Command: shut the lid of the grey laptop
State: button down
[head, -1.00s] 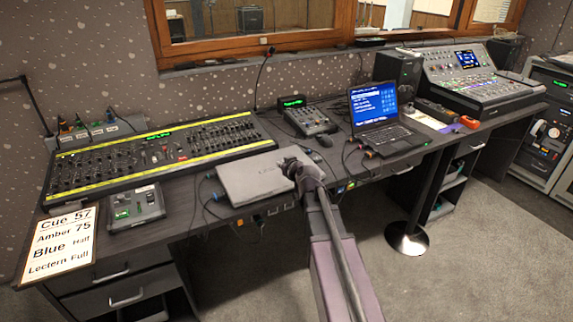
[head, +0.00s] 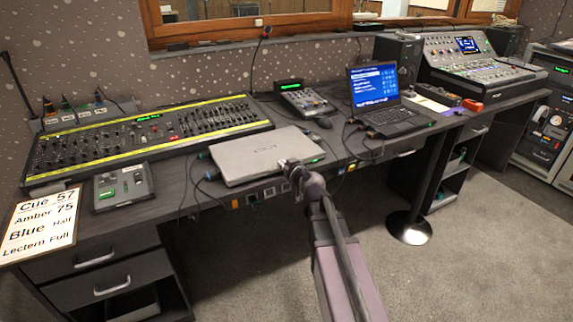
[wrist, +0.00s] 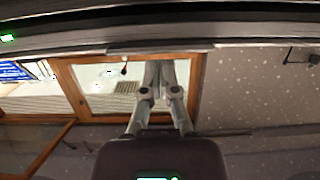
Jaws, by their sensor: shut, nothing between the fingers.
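The grey laptop (head: 240,160) lies near the front edge of the desk, right of the long fader console. Its lid lies flat down over the base, with a logo showing on top; no screen or keys show. My gripper (head: 290,165) is in front of the laptop's front edge, overlapping it in the head view, so I cannot tell if they touch. In the wrist view my gripper's fingers (wrist: 160,62) are together and empty. The wrist picture is upside down, and a dark edge crosses it near the fingertips.
A black laptop (head: 375,85) stands open with a blue screen further right. The yellow-edged fader console (head: 150,140) and a small grey box (head: 122,187) are at left. A cue card (head: 38,225) lies at the desk's left corner. Cables hang along the front edge.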

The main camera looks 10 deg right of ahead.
jog(key=shift+s+f+b, duration=0.25)
jog(key=shift+f+b, duration=0.25)
jog(key=shift+s+f+b, duration=0.2)
jog(key=shift+f+b, duration=0.25)
jog(key=shift+f, duration=0.05)
jog(key=shift+r, duration=0.15)
notch_tip(320, 180, up, 5)
jog(key=p, duration=0.5)
jog(key=s+d+f+b, duration=0.2)
jog(key=s+f+b, duration=0.4)
jog(key=s+f, duration=0.1)
jog(key=shift+s, duration=0.15)
dwell(0.3)
